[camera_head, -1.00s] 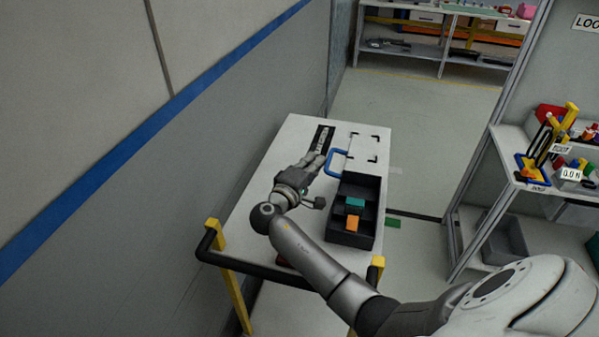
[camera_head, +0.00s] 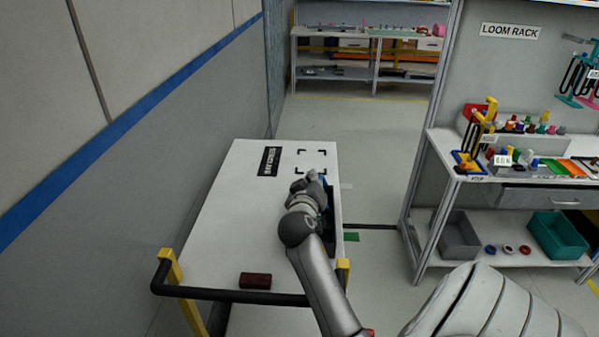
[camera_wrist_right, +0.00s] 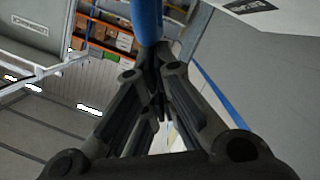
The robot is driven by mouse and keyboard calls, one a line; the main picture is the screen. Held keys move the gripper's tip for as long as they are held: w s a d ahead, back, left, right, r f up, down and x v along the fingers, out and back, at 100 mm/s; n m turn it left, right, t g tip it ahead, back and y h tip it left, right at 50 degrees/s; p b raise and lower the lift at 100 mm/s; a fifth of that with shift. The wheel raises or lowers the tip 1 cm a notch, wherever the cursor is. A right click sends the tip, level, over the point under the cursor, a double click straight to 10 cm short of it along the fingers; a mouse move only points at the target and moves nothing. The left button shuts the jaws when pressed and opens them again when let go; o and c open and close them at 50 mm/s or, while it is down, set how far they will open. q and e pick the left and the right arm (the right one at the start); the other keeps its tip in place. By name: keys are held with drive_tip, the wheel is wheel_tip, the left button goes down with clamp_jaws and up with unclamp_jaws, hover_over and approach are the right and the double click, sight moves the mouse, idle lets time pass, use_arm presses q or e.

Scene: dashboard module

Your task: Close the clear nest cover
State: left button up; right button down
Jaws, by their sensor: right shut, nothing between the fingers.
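The clear cover itself cannot be made out. A blue handle shows as a small bit (camera_head: 325,180) beside my right gripper (camera_head: 311,180), and as a thick blue bar (camera_wrist_right: 147,20) right at the fingertips in the right wrist view. The right gripper also shows there (camera_wrist_right: 158,60), with its fingers shut and nothing between them. I cannot tell whether it touches the bar. The black tray (camera_head: 334,238) at the table's right edge is mostly hidden behind my right arm. My left gripper is not in view.
The white table (camera_head: 225,225) is largely clear. It bears a black label (camera_head: 269,161), corner marks (camera_head: 312,153) and a dark red block (camera_head: 255,281). A black rail (camera_head: 230,296) runs along its near edge. A wall stands left; a loaded rack (camera_head: 520,190) stands right.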

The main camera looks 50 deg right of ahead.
sight(329, 194)
drive_tip(key=shift+s+d+f+m+b, duration=0.35)
drive_tip(key=shift+s+d+f+m, duration=0.5)
drive_tip(key=shift+s+f+m, duration=0.2)
drive_tip(key=shift+s+d+f+m+t+y, duration=0.25)
drive_tip(key=shift+s+d+f+m, duration=0.05)
drive_tip(key=shift+f+m, duration=0.2)
drive_tip(key=shift+s+d+f+m+t+y, duration=0.25)
drive_tip(key=shift+s+f+m, duration=0.1)
drive_tip(key=shift+f, duration=0.15)
drive_tip(key=shift+w, duration=0.1)
